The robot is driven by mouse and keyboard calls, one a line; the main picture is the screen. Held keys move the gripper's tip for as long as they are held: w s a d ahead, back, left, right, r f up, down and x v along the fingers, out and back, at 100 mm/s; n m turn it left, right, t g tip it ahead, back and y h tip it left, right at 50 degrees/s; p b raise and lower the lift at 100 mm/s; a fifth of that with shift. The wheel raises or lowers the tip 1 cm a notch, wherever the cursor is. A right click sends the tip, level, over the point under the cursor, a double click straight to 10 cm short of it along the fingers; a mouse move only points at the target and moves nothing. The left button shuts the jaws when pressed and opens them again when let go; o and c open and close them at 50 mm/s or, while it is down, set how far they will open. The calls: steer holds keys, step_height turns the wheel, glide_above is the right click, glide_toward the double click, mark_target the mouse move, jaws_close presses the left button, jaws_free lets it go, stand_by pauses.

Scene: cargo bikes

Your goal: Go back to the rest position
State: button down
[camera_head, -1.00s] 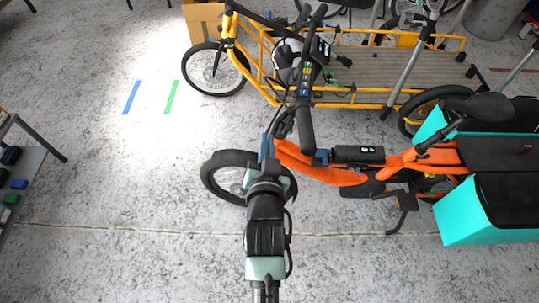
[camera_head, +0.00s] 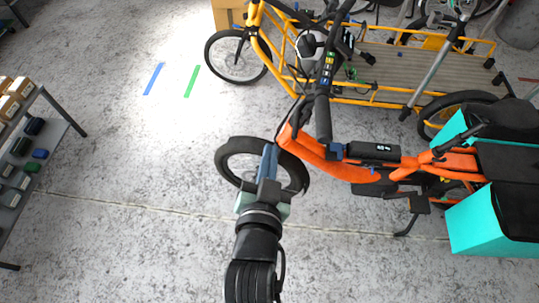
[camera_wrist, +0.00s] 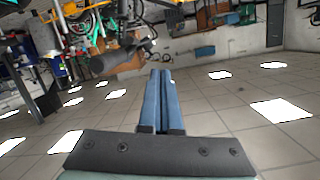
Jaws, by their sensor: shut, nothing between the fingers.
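My gripper (camera_head: 269,163) has blue fingers and is seen from above in the head view, over the front wheel of the orange cargo bike (camera_head: 318,160). In the wrist view my gripper (camera_wrist: 164,78) has its two blue fingers together, with nothing held between them. A dark bar-like part (camera_wrist: 118,60) shows just left of the fingertips in the wrist view. I cannot tell from the head view whether the fingers touch the bike's wheel.
A yellow cargo bike (camera_head: 398,98) stands behind the orange one. Turquoise boxes (camera_head: 490,218) sit at the orange bike's rear. A shelf (camera_head: 42,165) with small boxes stands at the left. Bare floor lies between, with blue (camera_head: 153,78) and green (camera_head: 192,81) tape strips.

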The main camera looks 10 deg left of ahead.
stand_by(0.5)
steer(key=w+d+r+n+t, duration=0.1)
steer(key=w+r+t, duration=0.2)
steer(key=r, duration=1.1)
steer(key=w+d+r+n+t, duration=0.1)
steer(key=w+d+r+t, duration=0.15)
steer(key=r, duration=1.25)
steer(key=s+r+t, duration=0.3)
steer(key=s+r, duration=0.2)
steer(key=r, duration=0.5)
steer(key=s+r+n+t, duration=0.1)
steer(key=s+r+t, duration=0.2)
steer(key=r, duration=0.8)
steer(key=shift+s+r, duration=0.2)
steer(key=shift+s, duration=0.7)
steer(key=shift+t, duration=0.25)
